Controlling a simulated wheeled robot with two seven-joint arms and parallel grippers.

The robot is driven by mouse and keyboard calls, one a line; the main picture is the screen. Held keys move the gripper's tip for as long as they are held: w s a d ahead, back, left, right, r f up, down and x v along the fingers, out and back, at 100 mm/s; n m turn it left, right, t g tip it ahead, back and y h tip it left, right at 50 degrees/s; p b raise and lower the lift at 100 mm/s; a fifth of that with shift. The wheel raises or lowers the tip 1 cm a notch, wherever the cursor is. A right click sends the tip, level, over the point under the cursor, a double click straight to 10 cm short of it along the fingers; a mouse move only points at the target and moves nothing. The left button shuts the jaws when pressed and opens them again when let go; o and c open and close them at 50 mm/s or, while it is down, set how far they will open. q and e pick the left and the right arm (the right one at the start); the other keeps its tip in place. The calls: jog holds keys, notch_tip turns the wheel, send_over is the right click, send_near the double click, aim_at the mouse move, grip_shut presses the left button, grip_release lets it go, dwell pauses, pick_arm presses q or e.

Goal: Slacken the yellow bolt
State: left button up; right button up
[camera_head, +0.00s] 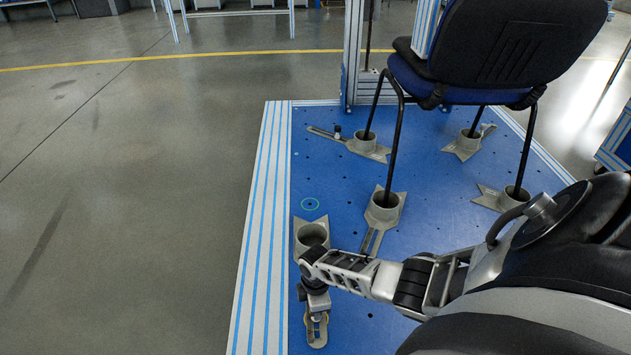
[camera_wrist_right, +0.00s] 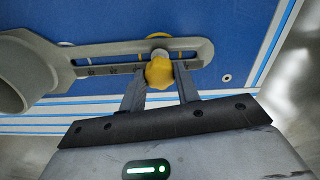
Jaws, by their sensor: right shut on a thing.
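The yellow bolt (camera_wrist_right: 159,72) sits at the slot of a grey slotted holder (camera_wrist_right: 110,52) in the right wrist view. My right gripper (camera_wrist_right: 160,88) is shut on the bolt, with one finger on each side of its knob. In the head view my right gripper (camera_head: 317,298) points down over the slotted arm of the nearest holder (camera_head: 311,236), whose round cup stands just behind it. The bolt is mostly hidden by the gripper there. My left gripper is not in view.
A chair (camera_head: 500,60) stands with its legs in several similar grey cup holders on a blue perforated plate (camera_head: 335,180). Open grey floor (camera_head: 130,200) lies to the left.

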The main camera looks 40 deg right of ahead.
jog(key=shift+f+n+b, duration=0.15)
jog(key=shift+n+b, duration=0.15)
jog(key=shift+n, duration=1.8)
jog(key=shift+n+b, duration=0.5)
jog(key=shift+n, duration=1.5)
